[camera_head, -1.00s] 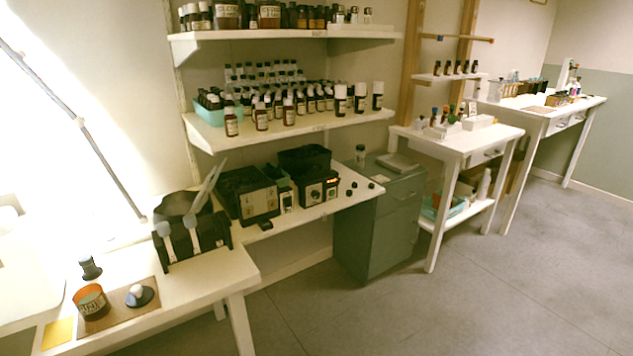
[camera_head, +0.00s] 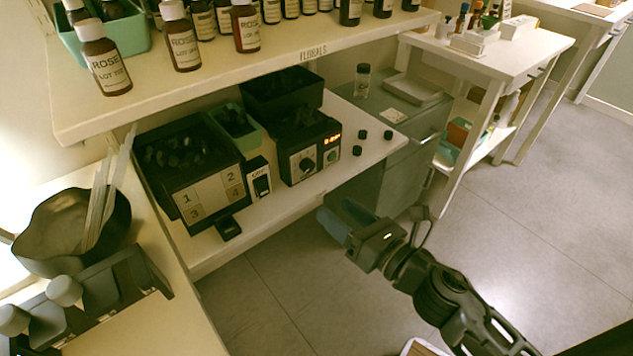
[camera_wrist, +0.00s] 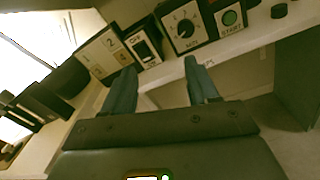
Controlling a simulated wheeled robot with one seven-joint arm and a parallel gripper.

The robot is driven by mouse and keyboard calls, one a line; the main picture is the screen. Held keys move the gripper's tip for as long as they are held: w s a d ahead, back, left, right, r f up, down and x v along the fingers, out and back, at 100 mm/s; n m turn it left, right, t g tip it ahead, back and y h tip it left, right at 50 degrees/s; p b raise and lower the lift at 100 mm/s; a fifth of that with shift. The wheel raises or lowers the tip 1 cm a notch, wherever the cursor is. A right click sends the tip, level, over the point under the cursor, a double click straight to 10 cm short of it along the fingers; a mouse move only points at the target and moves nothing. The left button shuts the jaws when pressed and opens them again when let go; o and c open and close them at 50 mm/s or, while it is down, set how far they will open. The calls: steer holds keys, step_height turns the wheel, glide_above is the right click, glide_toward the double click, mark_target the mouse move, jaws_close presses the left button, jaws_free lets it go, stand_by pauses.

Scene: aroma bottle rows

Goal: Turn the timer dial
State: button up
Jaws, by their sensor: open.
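The timer dial (camera_head: 308,165) is a round dark knob on a pale scale plate, on the front of a black box (camera_head: 333,135) on the lower white shelf. A green START button (camera_head: 331,156) sits to its right, below a small lit red display. In the wrist view the dial (camera_wrist: 185,28) shows at the top, with the START button (camera_wrist: 230,17) beside it. My gripper (camera_head: 335,224) is in front of and below the shelf edge, apart from the dial. In the wrist view its two blue-grey fingers (camera_wrist: 160,84) are spread, with nothing between them.
An OFF-marked switch (camera_head: 261,184) stands left of the timer. A black box with panels numbered 1 to 4 (camera_head: 212,193) is further left. Small black caps (camera_head: 362,134) lie right of the timer. The upper bottle shelf (camera_head: 250,62) overhangs behind. Open floor lies in front.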

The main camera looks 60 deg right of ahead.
mark_target(310, 168)
steer(key=w+d+n, duration=0.1)
steer(key=w+d, duration=0.1)
steer(key=w, duration=0.1)
steer(key=w+d+n+p, duration=0.1)
steer(key=w+d+n, duration=0.1)
steer(key=w, duration=0.1)
steer(key=w+d+f+n+h, duration=0.1)
steer(key=w+d+n, duration=0.1)
steer(key=w, duration=0.1)
steer(key=shift+w+d, duration=0.2)
steer(key=shift+d, duration=0.2)
steer(key=shift+p+x, duration=0.3)
steer(key=shift+x, duration=0.5)
steer(key=shift+f, duration=0.15)
steer(key=c, duration=1)
